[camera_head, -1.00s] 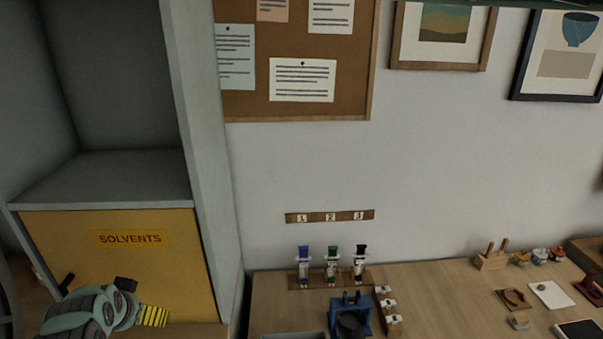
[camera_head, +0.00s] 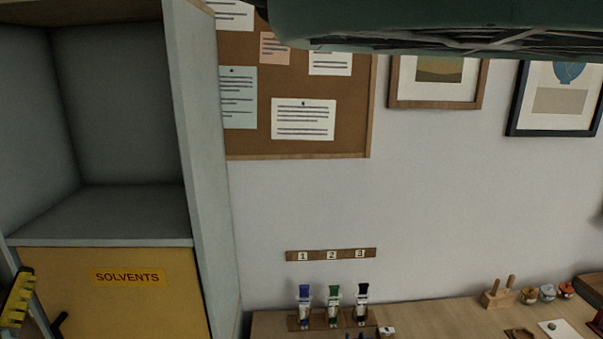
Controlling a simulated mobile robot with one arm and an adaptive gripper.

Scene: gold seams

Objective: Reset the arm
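Part of my gripper (camera_head: 18,300) shows at the far left edge of the head view, as a yellow ridged piece with dark ends. It is in front of the yellow solvents cabinet door (camera_head: 130,300). The rest of the gripper is cut off by the frame, so I cannot tell whether it is open or shut or holds anything. A large dark green link of my arm (camera_head: 450,28) spans the top right, in front of the wall and the pinboard's upper corner.
A bench (camera_head: 440,315) runs along the wall at the lower right. On it are a rack (camera_head: 333,318) with blue, green and black-topped tubes, a wooden block (camera_head: 497,293) and small jars (camera_head: 548,292). An empty grey shelf (camera_head: 110,215) is above the solvents door.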

